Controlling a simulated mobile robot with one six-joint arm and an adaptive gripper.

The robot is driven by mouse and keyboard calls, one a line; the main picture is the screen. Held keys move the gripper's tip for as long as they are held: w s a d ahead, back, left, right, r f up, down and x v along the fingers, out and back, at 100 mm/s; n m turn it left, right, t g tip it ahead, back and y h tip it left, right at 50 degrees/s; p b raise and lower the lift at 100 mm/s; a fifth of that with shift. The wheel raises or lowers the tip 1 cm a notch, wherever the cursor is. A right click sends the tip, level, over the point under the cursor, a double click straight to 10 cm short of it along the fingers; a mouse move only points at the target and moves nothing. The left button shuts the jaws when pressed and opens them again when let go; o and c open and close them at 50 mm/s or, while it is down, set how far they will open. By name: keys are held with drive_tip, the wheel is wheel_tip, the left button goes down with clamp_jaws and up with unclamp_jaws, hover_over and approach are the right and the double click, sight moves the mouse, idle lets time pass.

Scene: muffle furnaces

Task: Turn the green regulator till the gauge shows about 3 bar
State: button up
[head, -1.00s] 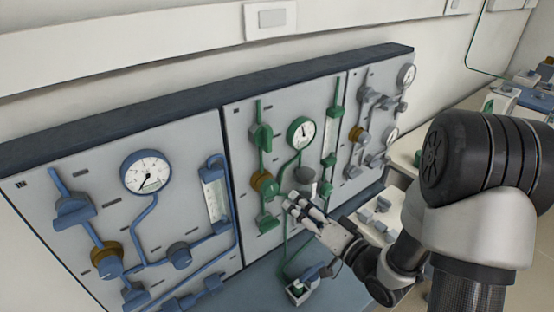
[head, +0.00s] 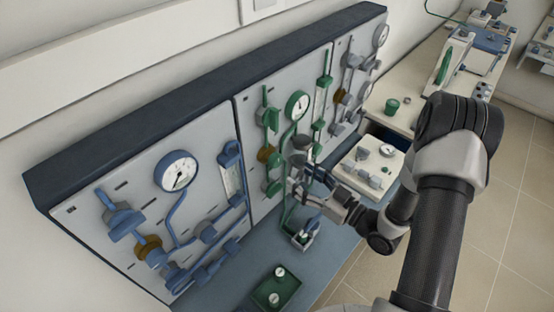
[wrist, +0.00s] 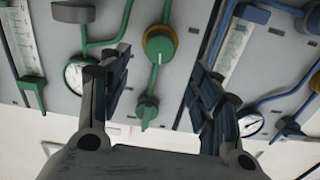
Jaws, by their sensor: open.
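The green regulator (head: 265,154), a green knob in a brass ring, sits on the middle panel and is partly visible in the head view. In the wrist view its green knob (wrist: 161,45) faces me, with a pointer mark on it. The green-line gauge (head: 298,105) has a white dial. It also shows in the wrist view (wrist: 75,76), partly behind a finger, and its reading is too small to tell. My gripper (wrist: 158,68) is open and empty. Its fingers appear on either side of the regulator in the wrist view, apart from the knob.
A grey knob (head: 302,143) and a lower green valve (head: 273,187) sit close to my gripper. The blue-line panel (head: 90,208) with its gauge (head: 177,171) is at left.

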sight(279, 162)
drive_tip(key=x, duration=1)
drive_tip(key=shift+c, duration=0.2)
drive_tip(key=shift+s, duration=0.1)
drive_tip(key=c, duration=1)
